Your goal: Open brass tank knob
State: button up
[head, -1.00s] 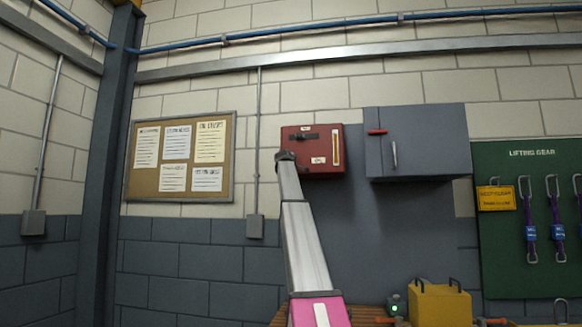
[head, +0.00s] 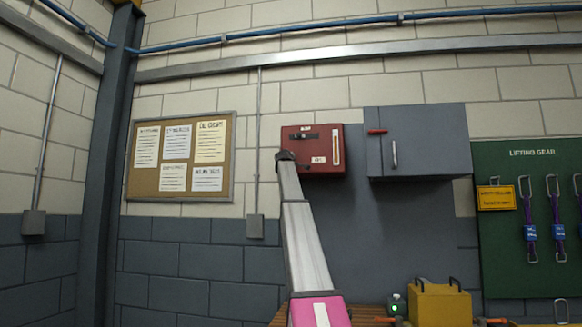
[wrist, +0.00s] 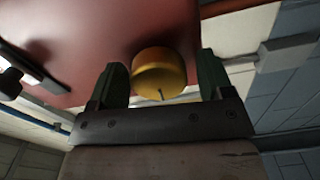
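A red tank box (head: 326,160) is on the wall in the head view, with white labels and a yellowish vertical strip. In the wrist view its red face (wrist: 90,35) fills the top. A brass knob (wrist: 160,72) sticks out from that face. My gripper (wrist: 163,82) has one dark green finger on each side of the knob. The left finger is very close to the knob or touching it; a gap shows on the right. In the head view my gripper (head: 285,156) is at the box's lower left, its fingers and the knob too small or hidden to make out.
A grey cabinet (head: 418,142) hangs just right of the red box. A pin board (head: 178,157) is on the wall to the left. A yellow box (head: 440,303) and a small green-lit device (head: 396,307) stand low at the right.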

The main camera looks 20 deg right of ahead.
jog(key=v, duration=1.1)
jog(key=shift+w+f, duration=0.1)
dwell(0.4)
jog(key=a+f+m+g+y, duration=0.1)
jog(key=a+f+g, duration=0.15)
jog(key=f, duration=1.25)
jog(key=a+f+m+g+y, duration=0.1)
jog(key=a+f+y, duration=0.15)
jog(key=f, duration=1.25)
jog(key=a+f+m+g+y, duration=0.1)
jog(key=a+f, duration=0.2)
jog(key=f, duration=1.2)
jog(key=s+a+f+m+g+y, duration=0.15)
jog(key=s+f, duration=0.25)
jog(key=f, duration=0.5)
jog(key=s+a+f+g, duration=0.1)
jog(key=s+a+f, duration=0.25)
jog(key=f, duration=0.55)
jog(key=s+a+f+m+g, duration=0.1)
jog(key=s+a+f, duration=0.1)
jog(key=s+f, duration=0.5)
jog(key=s+a+f+m+g+y, duration=0.1)
jog(key=s+a+f, duration=0.4)
jog(key=s+f, duration=1)
jog(key=s+a+f+m+g+y, duration=0.2)
jog(key=s+a+f+m+g, duration=0.2)
jog(key=s+f, duration=1.1)
jog(key=shift+s+a+g, duration=0.2)
jog(key=shift+a+g, duration=0.55)
jog(key=shift+g, duration=0.45)
